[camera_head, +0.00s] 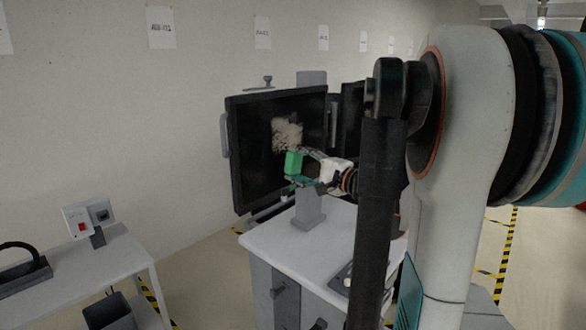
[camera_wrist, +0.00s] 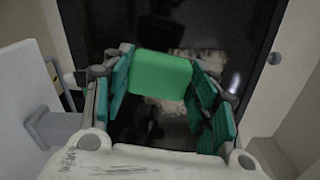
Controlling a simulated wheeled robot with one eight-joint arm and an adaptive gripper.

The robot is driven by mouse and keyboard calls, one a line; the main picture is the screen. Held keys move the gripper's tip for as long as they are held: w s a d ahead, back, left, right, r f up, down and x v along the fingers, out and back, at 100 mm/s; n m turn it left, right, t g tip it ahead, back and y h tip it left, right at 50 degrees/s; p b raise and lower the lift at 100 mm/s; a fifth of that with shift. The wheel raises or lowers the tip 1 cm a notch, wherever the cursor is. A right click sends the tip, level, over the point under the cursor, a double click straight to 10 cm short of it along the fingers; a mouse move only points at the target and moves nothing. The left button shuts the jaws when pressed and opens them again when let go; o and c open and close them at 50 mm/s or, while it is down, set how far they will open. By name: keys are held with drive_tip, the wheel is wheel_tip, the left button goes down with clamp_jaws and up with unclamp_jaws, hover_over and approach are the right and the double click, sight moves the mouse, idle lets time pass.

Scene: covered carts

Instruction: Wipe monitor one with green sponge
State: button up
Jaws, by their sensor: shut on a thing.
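The monitor (camera_head: 256,170) stands upright on the cart, its dark screen facing my gripper. A pale dusty smudge (camera_head: 287,133) shows near the upper middle of the screen. My gripper (camera_head: 292,169) is shut on the green sponge (camera_head: 293,163) in front of the screen, just below the smudge. In the wrist view the sponge (camera_wrist: 160,75) sits between the green finger pads, with the dark screen (camera_wrist: 225,30) beyond it. Part of the smudge shows around the sponge there. Whether the sponge touches the screen I cannot tell.
A white-topped cart (camera_head: 270,237) with drawers carries the monitor. A second dark screen (camera_head: 350,105) stands behind my arm, partly hidden. At the left, a table (camera_head: 100,262) holds a box with a red switch (camera_head: 82,227). Labels hang on the wall.

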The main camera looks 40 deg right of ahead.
sight(286, 160)
drive_tip(key=shift+w+a, duration=0.15)
drive_tip(key=shift+w, duration=1.05)
drive_tip(key=shift+w+a, duration=0.15)
drive_tip(key=shift+w, duration=1.05)
drive_tip(key=shift+w, duration=1.1)
drive_tip(key=shift+w+d+b, duration=0.2)
drive_tip(key=shift+d, duration=2.15)
drive_tip(key=shift+w+d+b, duration=0.15)
drive_tip(key=shift+d, duration=2.15)
drive_tip(key=shift+w+d+b, duration=0.2)
drive_tip(key=shift+d, duration=2.15)
drive_tip(key=shift+r+p, duration=0.6)
drive_tip(key=shift+r, duration=0.45)
drive_tip(key=a, duration=1.1)
drive_tip(key=shift+s, duration=0.35)
